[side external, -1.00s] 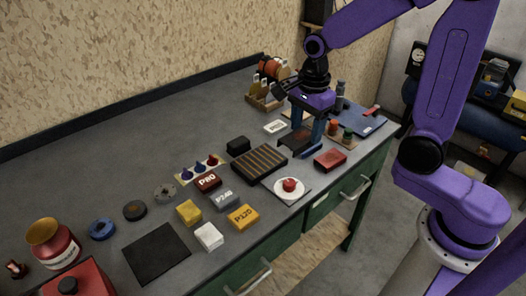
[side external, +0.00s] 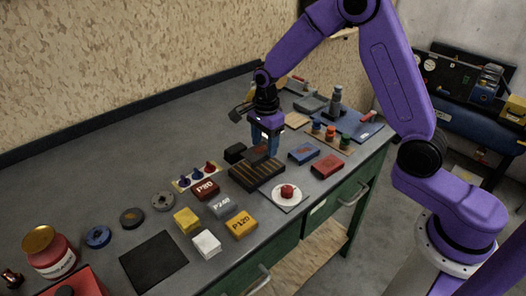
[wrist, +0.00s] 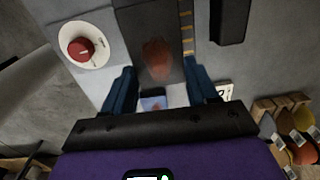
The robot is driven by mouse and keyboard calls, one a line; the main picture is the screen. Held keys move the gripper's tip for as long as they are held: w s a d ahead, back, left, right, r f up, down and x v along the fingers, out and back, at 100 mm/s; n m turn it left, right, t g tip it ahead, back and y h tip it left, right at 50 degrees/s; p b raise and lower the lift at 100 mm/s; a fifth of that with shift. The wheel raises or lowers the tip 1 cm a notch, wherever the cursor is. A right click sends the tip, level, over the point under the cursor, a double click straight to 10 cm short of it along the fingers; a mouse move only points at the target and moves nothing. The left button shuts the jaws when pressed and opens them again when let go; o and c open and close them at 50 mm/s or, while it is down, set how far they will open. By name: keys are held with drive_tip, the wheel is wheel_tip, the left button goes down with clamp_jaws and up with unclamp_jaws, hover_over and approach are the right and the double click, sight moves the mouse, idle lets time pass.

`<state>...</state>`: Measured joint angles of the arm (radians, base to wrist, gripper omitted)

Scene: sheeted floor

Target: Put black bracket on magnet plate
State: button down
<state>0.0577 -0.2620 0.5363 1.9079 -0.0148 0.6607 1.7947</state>
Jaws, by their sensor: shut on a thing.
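My gripper (side external: 264,146) points down over the workbench and is shut on a dark flat piece, the black bracket (side external: 259,154). In the wrist view the bracket (wrist: 152,30) extends from between the blue fingers (wrist: 160,80) and has a reddish patch. A black plate with gold stripes (side external: 252,180), which looks like the magnet plate, lies under and in front of the bracket in the side view. The bracket covers much of this plate (wrist: 187,32) in the wrist view. I cannot tell whether they touch.
A white disc with a red knob (side external: 287,191) sits on a grey square in front. A black block (side external: 235,152) stands close left of the gripper. Blue (side external: 304,153) and red (side external: 327,166) blocks lie to the right. Labelled blocks (side external: 221,206) stand to the front left.

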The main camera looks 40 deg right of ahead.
sight(263, 147)
drive_tip(key=shift+w+f, duration=0.2)
drive_tip(key=shift+f, duration=0.05)
drive_tip(key=shift+w+f, duration=0.1)
drive_tip(key=shift+f, duration=1.5)
drive_tip(key=shift+f, duration=0.15)
drive_tip(key=shift+c, duration=1.5)
unclamp_jaws()
